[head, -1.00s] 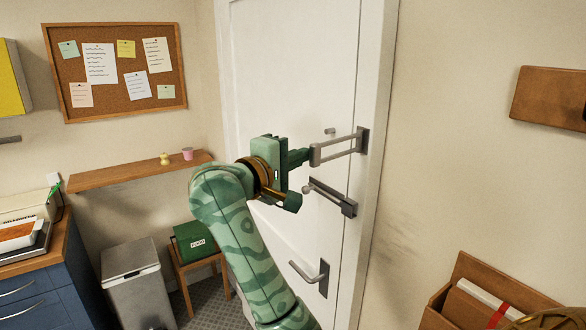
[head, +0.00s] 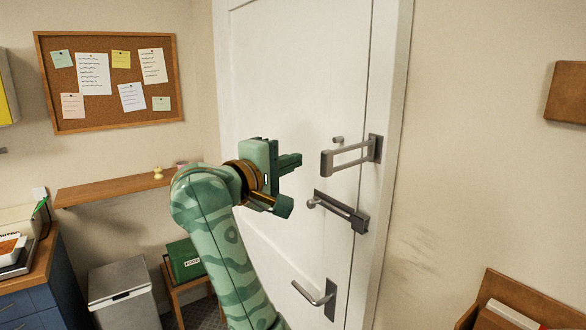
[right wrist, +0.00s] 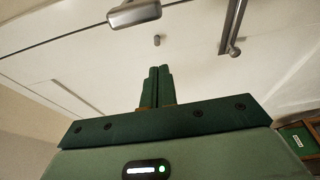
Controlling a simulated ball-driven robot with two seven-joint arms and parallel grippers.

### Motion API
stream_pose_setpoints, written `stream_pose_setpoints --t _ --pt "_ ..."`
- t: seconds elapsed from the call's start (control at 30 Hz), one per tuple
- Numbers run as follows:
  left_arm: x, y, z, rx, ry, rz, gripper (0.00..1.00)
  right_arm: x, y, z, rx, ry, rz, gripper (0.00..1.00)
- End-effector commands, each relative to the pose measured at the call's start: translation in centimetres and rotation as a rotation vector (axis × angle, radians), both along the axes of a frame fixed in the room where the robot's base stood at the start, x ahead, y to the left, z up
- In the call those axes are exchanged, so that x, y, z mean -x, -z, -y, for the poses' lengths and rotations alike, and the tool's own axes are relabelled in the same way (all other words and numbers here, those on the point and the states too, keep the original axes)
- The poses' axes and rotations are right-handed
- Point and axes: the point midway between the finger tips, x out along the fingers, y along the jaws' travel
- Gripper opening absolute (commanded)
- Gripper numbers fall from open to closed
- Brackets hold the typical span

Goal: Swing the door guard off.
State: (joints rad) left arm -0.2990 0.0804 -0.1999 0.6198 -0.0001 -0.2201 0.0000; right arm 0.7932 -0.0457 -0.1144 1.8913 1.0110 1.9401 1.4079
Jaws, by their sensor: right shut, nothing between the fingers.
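The door guard (head: 350,157) is a grey looped bar hinged on a plate at the right door edge. It reaches left in front of the white door (head: 285,90), and its thick free end also shows at the top of the right wrist view (right wrist: 135,12). A small grey stud (head: 338,140) on the door shows just above the bar; I cannot tell how far the bar stands off the door. My right gripper (head: 299,162) is shut and empty, left of the guard's free end with a gap between. Its closed fingers show in the right wrist view (right wrist: 157,74). My left gripper is not in view.
A dark slide bolt (head: 340,211) with a knob sits below the guard. A lever handle (head: 318,296) is lower on the door. A wooden shelf (head: 120,188) and a grey bin (head: 122,292) stand left; a wooden holder (head: 490,290) is at lower right.

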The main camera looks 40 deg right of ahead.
Motion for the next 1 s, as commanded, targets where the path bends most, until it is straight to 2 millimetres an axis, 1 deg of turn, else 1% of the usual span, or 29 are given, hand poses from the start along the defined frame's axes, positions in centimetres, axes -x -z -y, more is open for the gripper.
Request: stream_pose_setpoints --t 0.03,0.1,0.17,0.27,0.4,0.5,0.6,0.73,1.0 --pt "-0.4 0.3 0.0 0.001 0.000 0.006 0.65 0.1 0.2 -0.8 -0.003 -0.006 0.000 0.00" --pt "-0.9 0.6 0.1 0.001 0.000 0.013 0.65 0.5 0.2 -1.8 -0.003 -0.006 0.001 0.00" --pt "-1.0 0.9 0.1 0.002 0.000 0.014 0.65 0.8 0.2 -2.7 -0.004 -0.006 0.000 0.00" --pt "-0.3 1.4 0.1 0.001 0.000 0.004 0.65 1.3 0.3 -4.3 -0.005 -0.007 0.000 0.00" --pt "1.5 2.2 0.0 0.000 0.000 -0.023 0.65 2.1 0.3 -6.6 -0.004 -0.006 0.000 0.00" --pt "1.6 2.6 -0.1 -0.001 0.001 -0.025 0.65 2.5 0.2 -8.0 -0.003 -0.006 -0.001 0.00" --pt "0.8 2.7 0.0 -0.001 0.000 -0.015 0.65 2.8 0.1 -8.7 -0.002 -0.004 -0.001 0.00" --pt "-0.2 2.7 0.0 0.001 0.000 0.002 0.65 3.0 0.0 -9.1 -0.002 -0.003 0.000 0.00" --pt "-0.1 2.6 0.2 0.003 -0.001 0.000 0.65 3.0 0.0 -9.1 -0.002 -0.003 0.000 0.00"
